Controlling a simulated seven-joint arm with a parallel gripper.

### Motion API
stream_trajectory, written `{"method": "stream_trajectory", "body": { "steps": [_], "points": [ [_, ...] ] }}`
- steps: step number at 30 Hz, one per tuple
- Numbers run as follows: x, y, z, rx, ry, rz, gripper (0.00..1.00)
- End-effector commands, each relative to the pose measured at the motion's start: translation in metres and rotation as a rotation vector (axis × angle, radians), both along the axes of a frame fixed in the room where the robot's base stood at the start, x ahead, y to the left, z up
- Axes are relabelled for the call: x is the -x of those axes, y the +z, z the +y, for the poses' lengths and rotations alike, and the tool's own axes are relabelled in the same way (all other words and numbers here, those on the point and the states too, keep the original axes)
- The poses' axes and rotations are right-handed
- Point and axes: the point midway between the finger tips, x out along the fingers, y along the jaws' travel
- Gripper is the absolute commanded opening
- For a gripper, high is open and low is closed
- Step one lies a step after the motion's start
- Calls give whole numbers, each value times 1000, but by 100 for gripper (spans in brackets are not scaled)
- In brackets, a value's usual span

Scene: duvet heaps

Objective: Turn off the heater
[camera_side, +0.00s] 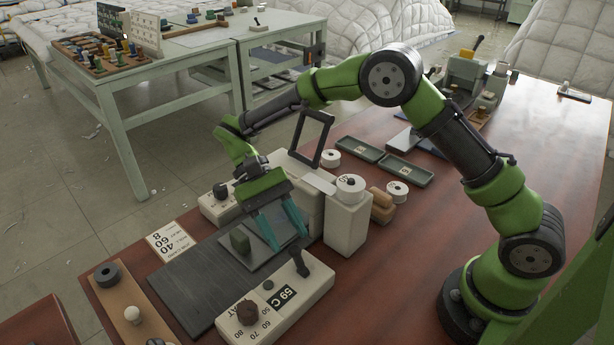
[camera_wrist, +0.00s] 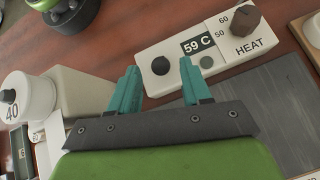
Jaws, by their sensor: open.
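The heater control is a long off-white box (camera_side: 262,322) at the front of the table, also in the wrist view (camera_wrist: 228,62). It carries the word HEAT, a brown dial (camera_side: 247,312) and a dark display (camera_side: 284,296) reading 59 C. A dark lever (camera_side: 298,262) stands at its far end; a round black piece (camera_wrist: 160,66) shows at that end in the wrist view. My gripper (camera_side: 285,241) is open and empty, pointing down just behind the box. In the wrist view its teal fingertips (camera_wrist: 158,76) flank the black piece's position; I cannot tell if they touch it.
A white post with a round top (camera_side: 346,225) stands close on the right. Another knobbed box (camera_side: 212,208) and a number card (camera_side: 168,241) lie behind. Open table lies front right.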

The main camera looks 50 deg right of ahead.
Motion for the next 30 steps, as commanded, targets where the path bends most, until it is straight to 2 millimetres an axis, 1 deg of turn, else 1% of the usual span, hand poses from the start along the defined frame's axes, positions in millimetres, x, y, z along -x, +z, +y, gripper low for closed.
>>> {"method": "stream_trajectory", "body": {
  "steps": [1,3,9,15,20,30],
  "points": [
    [-9,6,-1,-1,-1,-3,48],
    [-20,16,-2,-2,-3,-3,48],
    [-45,37,-6,-2,-1,-3,48],
    [-56,48,-8,0,12,5,48],
    [-62,53,-9,-1,4,2,48],
    [-64,55,-9,-1,-1,0,48]
  ]
}}
